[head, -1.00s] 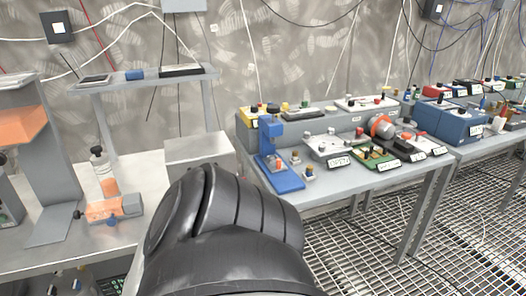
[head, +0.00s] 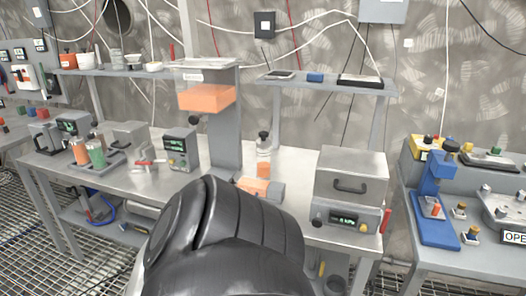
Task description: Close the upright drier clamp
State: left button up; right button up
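I cannot tell for certain which thing is the upright drier clamp. A small clamp-like device with a red handle (head: 150,160) stands on the left part of the middle bench; its state is too small to tell. A grey box with a dark front handle (head: 350,187) stands on the bench's right part, above a unit with a lit display (head: 345,217). A red upright handle (head: 386,220) is at that unit's right side. A tall grey stand holds a clear tank of orange liquid (head: 207,96). Neither gripper shows; a black arm part of mine hides the bench's front middle.
An orange-filled bottle (head: 264,154) and a lying orange cylinder (head: 259,188) are behind my arm part. A blue press-like stand (head: 437,195) is on the right bench. A shelf (head: 325,84) spans the back. The grated floor (head: 110,262) is open at lower left.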

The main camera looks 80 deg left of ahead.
aim_at(140, 162)
jog(key=u, duration=2.75)
